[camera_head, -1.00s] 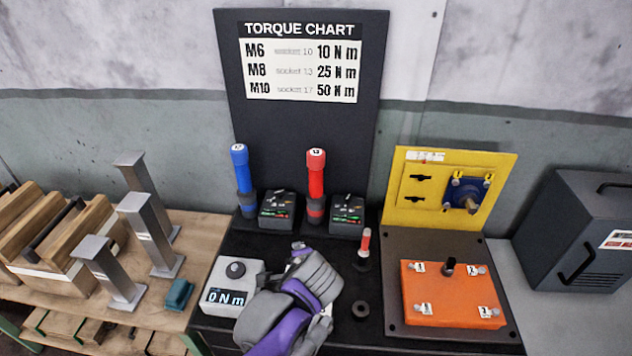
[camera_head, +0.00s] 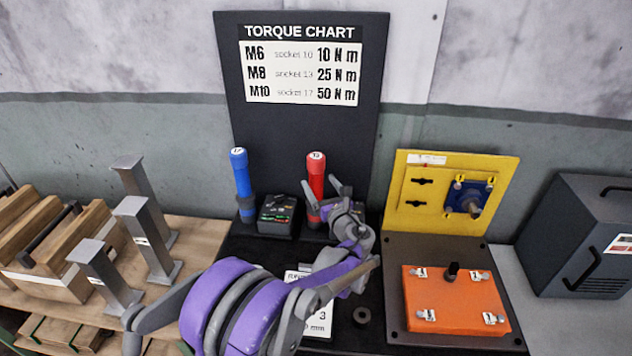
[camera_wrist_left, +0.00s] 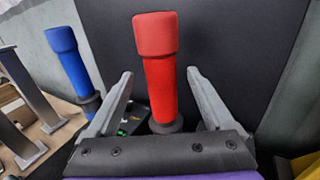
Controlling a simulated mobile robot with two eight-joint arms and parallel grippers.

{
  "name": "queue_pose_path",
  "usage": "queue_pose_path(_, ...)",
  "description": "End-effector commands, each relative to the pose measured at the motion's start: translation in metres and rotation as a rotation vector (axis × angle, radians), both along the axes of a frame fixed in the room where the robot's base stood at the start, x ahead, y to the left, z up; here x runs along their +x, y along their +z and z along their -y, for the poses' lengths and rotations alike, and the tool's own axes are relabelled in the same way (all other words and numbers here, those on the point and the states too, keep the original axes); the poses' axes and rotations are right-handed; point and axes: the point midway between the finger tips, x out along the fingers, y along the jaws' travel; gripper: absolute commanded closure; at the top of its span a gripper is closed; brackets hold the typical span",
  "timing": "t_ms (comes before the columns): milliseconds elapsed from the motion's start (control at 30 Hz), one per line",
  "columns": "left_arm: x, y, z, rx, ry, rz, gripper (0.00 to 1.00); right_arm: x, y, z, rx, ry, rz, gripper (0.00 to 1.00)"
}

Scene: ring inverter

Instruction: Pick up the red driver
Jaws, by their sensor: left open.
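The red driver (camera_head: 316,180) stands upright at the back of the black bench, in front of the dark torque chart board. In the left wrist view the red driver (camera_wrist_left: 158,75) rises between and beyond the two fingers. My left gripper (camera_head: 323,196) is open, with its fingers pointing at the driver's lower part. In the left wrist view the left gripper (camera_wrist_left: 158,100) has one finger on each side of the driver, with gaps on both sides. The driver's base is partly hidden by the gripper. My right gripper is not in view.
A blue driver (camera_head: 241,178) stands to the left, with a small dark charger box (camera_head: 277,215) between the two. The yellow panel (camera_head: 450,195) and orange plate (camera_head: 455,298) are at the right. Grey posts (camera_head: 145,235) stand on the wooden table at the left.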

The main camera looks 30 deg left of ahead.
Motion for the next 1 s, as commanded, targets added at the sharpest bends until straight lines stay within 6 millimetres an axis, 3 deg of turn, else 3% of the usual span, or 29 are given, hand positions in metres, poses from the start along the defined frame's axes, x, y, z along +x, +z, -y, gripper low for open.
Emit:
queue_pose_path(500, 0.043, -0.004, -0.050, -0.003, 0.001, 0.003, 0.14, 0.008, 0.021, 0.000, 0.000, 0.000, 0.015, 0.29)
queue_pose_path(767, 0.045, -0.006, -0.053, -0.003, 0.000, 0.002, 0.14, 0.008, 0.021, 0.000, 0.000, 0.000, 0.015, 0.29)
queue_pose_path(867, 0.044, -0.006, -0.052, -0.003, 0.000, 0.002, 0.26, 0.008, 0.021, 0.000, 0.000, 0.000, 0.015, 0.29)
queue_pose_path(1000, 0.044, -0.006, -0.052, -0.003, 0.000, 0.002, 0.52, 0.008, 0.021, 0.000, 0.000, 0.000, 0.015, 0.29)
